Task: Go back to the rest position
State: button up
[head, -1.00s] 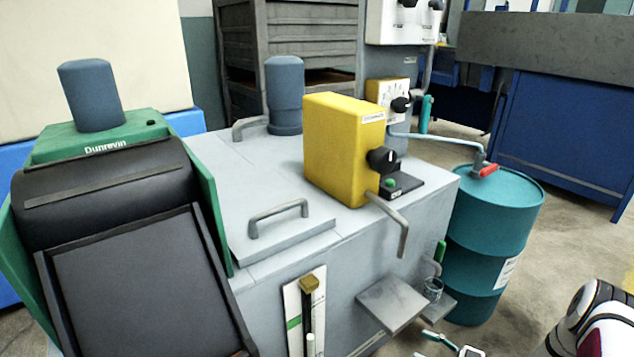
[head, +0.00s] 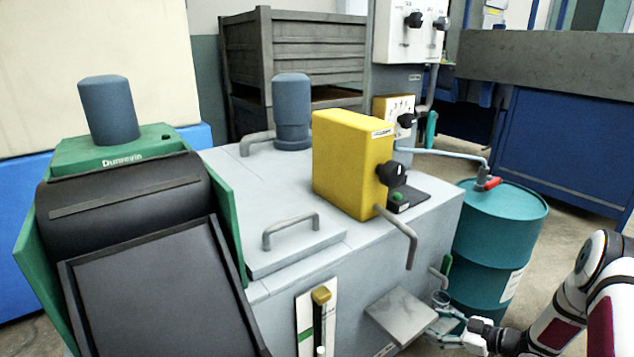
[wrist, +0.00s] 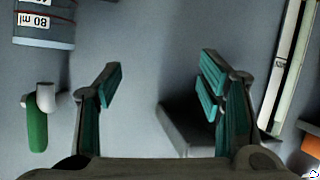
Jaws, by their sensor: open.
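My gripper (head: 447,327) is low at the right of the grey machine in the head view, close to a small glass beaker (head: 441,298). In the wrist view my gripper (wrist: 160,72) is open, with its two teal-padded fingers wide apart and nothing between them. The beaker also shows in the wrist view (wrist: 45,25), at the upper left, outside the fingers, with an "80 ml" marking. A green-handled tap (wrist: 38,122) is left of the left finger.
The grey machine (head: 345,285) carries a yellow box (head: 352,165) with a bent pipe (head: 402,235). A grey shelf (head: 402,312) juts out left of my gripper. A teal drum (head: 500,230) stands close behind my arm. Floor shows at the right.

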jog(key=w+d+r+m+h, duration=0.1)
jog(key=w+d+r+h, duration=0.15)
jog(key=r, duration=0.55)
jog(key=w+d+r+m+h, duration=0.2)
jog(key=r+h, duration=0.2)
jog(key=r, duration=0.4)
jog(key=w+d+r+m+h, duration=0.15)
jog(key=r+h, duration=0.25)
jog(key=r, duration=0.4)
jog(key=s+a+r+m+g+h, duration=0.2)
jog(key=s+a+r+m, duration=0.1)
jog(key=s+r, duration=0.7)
jog(key=s+a+r+m+g+h, duration=0.2)
jog(key=s+a+r+m, duration=0.1)
jog(key=s+r, duration=0.65)
jog(key=s+a+f+g+y, duration=0.15)
jog(key=s+a, duration=0.35)
jog(key=s, duration=0.5)
jog(key=s+a+m+g+y, duration=0.15)
jog(key=s+a, duration=0.35)
jog(key=s, duration=0.6)
jog(key=s+a+g+y, duration=0.2)
jog(key=s+a, duration=0.3)
jog(key=s, duration=0.5)
notch_tip(320, 180, up, 37)
jog(key=t+p, duration=0.4)
jog(key=p, duration=3.2)
jog(key=shift+d+n, duration=0.3)
jog(key=shift+d, duration=0.05)
jog(key=shift+h, duration=0.25)
